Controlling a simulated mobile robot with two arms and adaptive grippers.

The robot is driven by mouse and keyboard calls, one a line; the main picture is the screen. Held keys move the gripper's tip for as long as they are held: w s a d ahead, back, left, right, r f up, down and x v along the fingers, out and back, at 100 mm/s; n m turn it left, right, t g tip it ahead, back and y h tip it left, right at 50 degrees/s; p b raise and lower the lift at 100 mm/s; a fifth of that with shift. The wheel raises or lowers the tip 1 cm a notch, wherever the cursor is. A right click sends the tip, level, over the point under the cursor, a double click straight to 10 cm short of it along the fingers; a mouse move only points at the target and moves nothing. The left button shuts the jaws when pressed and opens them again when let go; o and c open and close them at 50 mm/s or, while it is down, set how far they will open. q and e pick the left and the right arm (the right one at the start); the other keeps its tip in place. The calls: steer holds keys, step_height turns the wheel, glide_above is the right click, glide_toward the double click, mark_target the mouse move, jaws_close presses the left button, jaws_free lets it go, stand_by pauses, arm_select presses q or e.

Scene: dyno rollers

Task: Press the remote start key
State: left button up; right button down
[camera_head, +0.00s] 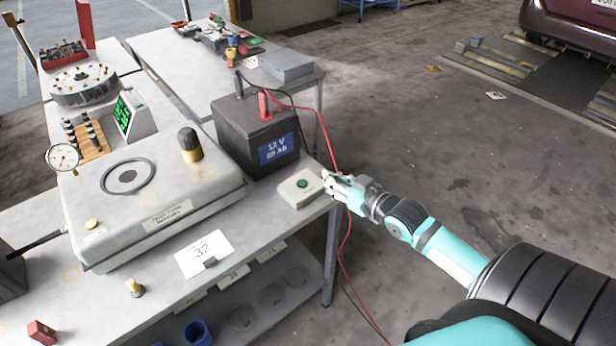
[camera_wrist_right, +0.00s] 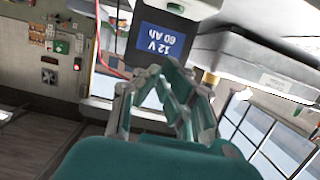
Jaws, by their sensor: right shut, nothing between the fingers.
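A small pale box (camera_head: 300,194) with a green round button (camera_head: 302,184) sits at the right edge of the bench, in front of the black battery; I take it for the remote start key. My right gripper (camera_head: 328,178) is shut and empty, with its tips just right of the box in the head view. I cannot tell whether it touches the box. In the right wrist view the gripper's fingers (camera_wrist_right: 165,82) stand in front of the battery's blue label (camera_wrist_right: 160,40). The green button is not clearly seen there. My left gripper is not in view.
The battery (camera_head: 240,130) has red and black cables; the red cable (camera_head: 328,135) hangs over the bench edge close behind my right gripper. A large grey tester (camera_head: 100,210) fills the bench to the left.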

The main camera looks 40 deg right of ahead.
steer(key=p, duration=0.2)
glide_above(308, 187)
step_height(308, 187, down, 2)
steer(key=shift+s, duration=0.1)
step_height(308, 187, down, 4)
steer(key=shift+r, duration=0.25)
steer(key=shift+f, duration=0.45)
steer(key=shift+f, duration=0.1)
